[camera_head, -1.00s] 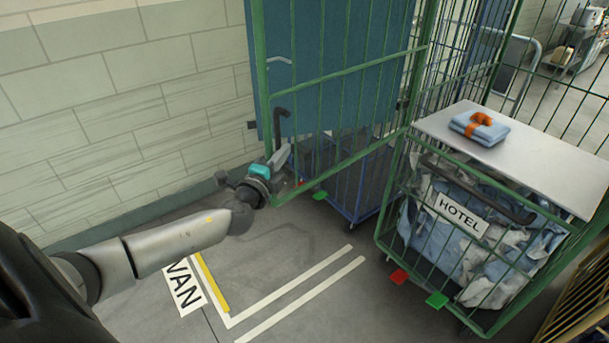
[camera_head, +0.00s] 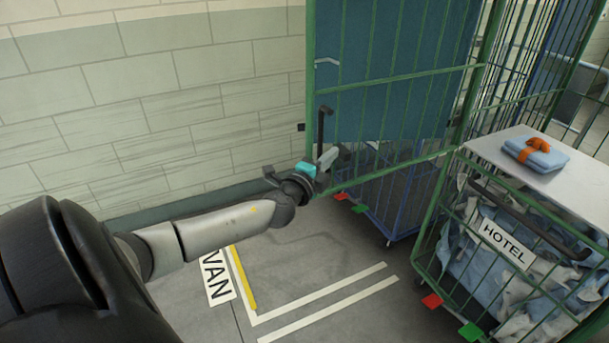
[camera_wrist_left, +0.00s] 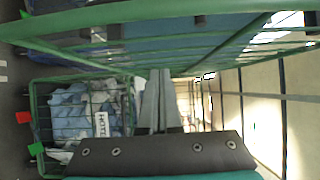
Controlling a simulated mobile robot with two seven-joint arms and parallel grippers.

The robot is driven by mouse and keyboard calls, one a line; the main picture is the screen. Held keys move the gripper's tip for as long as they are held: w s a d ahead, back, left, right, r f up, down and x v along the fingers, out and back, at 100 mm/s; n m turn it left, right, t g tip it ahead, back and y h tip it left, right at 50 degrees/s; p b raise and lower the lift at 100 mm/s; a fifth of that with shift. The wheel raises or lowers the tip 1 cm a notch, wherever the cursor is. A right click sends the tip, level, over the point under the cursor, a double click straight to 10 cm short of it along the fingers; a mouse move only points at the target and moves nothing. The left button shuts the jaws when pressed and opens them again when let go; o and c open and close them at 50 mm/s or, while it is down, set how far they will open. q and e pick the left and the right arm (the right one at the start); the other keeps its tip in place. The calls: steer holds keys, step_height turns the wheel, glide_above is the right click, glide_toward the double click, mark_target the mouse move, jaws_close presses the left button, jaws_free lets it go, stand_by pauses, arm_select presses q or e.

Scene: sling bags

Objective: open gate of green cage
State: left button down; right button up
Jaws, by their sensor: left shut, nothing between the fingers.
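The green cage (camera_head: 424,262) stands at the right, with laundry, a HOTEL sign and a shelf. Its green barred gate (camera_head: 400,78) stands swung out to the left, away from the cage front, showing the cage's open side. A black handle (camera_head: 322,130) is on the gate's free edge. My left gripper (camera_head: 330,158) is shut and empty by the gate's lower free corner, just below the handle. Whether it touches the bars I cannot tell. In the left wrist view, its narrow fingers (camera_wrist_left: 160,100) are together, with green bars beyond. My right gripper is not in view.
A blue cage (camera_head: 395,205) stands behind the gate. A tiled wall (camera_head: 170,100) runs along the left. A folded blue cloth with an orange band (camera_head: 535,153) lies on the shelf. The marked floor (camera_head: 310,270) in front is clear.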

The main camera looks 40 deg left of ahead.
arm_select(q)
steer(key=a+b+v, duration=0.1)
steer(key=a+v, duration=0.1)
steer(key=v, duration=0.8)
steer(key=shift+s+a, duration=0.15)
steer(key=shift+a, duration=0.15)
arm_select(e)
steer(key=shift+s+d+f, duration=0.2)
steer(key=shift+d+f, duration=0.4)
